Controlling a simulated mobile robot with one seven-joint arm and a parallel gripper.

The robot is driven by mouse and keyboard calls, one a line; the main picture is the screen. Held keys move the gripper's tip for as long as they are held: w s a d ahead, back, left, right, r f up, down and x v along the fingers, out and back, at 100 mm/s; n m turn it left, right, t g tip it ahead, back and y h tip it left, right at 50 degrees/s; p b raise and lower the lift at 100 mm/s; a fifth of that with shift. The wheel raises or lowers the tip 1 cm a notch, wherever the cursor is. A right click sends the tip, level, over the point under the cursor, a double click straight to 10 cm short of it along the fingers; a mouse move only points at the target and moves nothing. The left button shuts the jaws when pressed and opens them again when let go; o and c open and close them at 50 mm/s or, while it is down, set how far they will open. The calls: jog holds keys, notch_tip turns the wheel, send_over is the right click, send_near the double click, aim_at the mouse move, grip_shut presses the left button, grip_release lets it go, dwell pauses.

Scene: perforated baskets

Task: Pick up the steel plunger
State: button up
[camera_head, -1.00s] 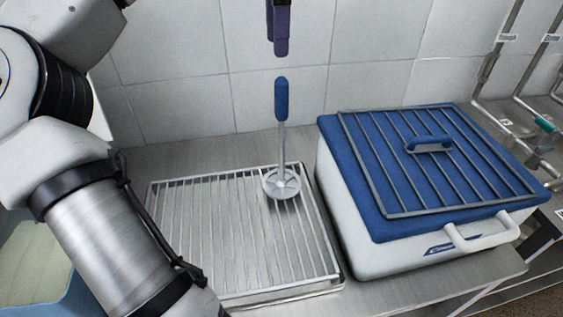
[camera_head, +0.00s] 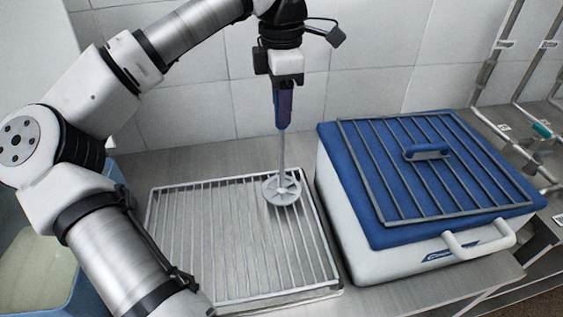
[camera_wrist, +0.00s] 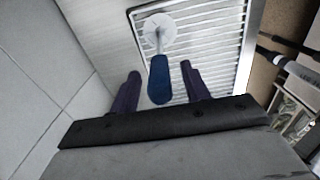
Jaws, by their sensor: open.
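The steel plunger (camera_head: 281,160) stands upright on the wire rack, with a blue handle at the top, a thin steel shaft and a round perforated disc at the bottom. In the wrist view its blue handle (camera_wrist: 159,80) lies between the two purple fingers. My gripper (camera_head: 284,112) points down over the handle. In the wrist view my gripper (camera_wrist: 160,80) is open, with a gap on each side of the handle. In the head view the fingers cover much of the handle.
The wire rack (camera_head: 180,240) lies in a tray on the steel counter. A white cooler (camera_head: 350,235) with a blue lid and a grid on top stands close on the right. A tiled wall (camera_head: 370,60) is behind. A blue bin (camera_head: 75,295) is at the lower left.

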grip_shut()
dwell(0.3)
